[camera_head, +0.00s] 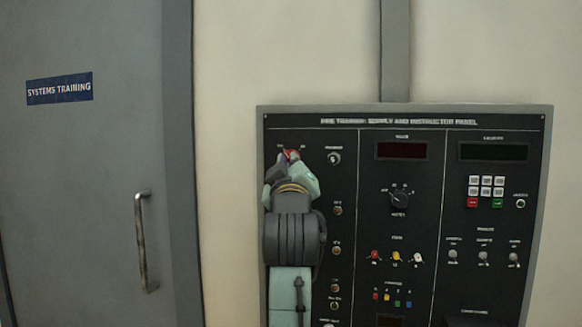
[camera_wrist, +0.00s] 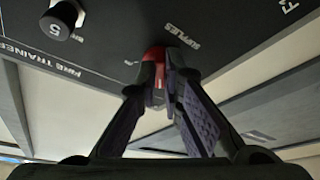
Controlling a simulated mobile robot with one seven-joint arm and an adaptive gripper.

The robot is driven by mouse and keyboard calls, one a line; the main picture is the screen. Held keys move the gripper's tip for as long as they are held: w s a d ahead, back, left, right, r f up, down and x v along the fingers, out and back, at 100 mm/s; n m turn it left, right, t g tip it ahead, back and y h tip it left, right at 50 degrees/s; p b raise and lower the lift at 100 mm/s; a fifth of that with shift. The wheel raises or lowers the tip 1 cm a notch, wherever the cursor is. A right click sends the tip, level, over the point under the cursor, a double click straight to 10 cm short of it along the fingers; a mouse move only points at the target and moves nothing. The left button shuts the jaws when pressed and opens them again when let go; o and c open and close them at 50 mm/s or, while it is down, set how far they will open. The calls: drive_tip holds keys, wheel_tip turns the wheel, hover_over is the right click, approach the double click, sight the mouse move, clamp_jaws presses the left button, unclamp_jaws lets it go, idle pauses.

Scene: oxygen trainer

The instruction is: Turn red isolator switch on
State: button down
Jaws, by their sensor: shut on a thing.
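The red isolator switch (camera_head: 291,154) is at the upper left of the black trainer panel (camera_head: 347,240), mostly hidden behind my gripper in the head view. My gripper (camera_head: 289,163) reaches up in front of the panel, with its fingertips at the switch. In the wrist view the red switch (camera_wrist: 154,54) shows between the two fingertips (camera_wrist: 160,80). The fingers are shut on it from both sides. The switch's exact angle cannot be told, as the fingers cover most of it.
A black knob (camera_wrist: 62,18) sits close to my fingers in the wrist view. A rotary meter knob (camera_head: 398,199), coloured sockets, a keypad (camera_head: 486,187) and toggle switches fill the panel to the right. A grey door (camera_head: 90,200) with a handle (camera_head: 145,240) stands at left.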

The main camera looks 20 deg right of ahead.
drive_tip(key=shift+w+a+m+g+h+b, duration=0.2)
drive_tip(key=shift+m+g+h, duration=1.1)
drive_tip(key=shift+m, duration=2.55)
drive_tip(key=shift+w+a+m+g+h+b, duration=0.25)
drive_tip(key=shift+m+g+h, duration=1.05)
drive_tip(key=shift+m, duration=2.6)
drive_tip(key=shift+s+a+m+g+h+b, duration=0.1)
drive_tip(key=shift+m+g+h+b, duration=0.4)
drive_tip(key=shift+m+h, duration=2.35)
drive_tip(key=shift+m+g+y, duration=0.4)
drive_tip(key=shift+m+y, duration=0.55)
drive_tip(key=shift+m, duration=0.25)
drive_tip(key=c, duration=1.7)
unclamp_jaws()
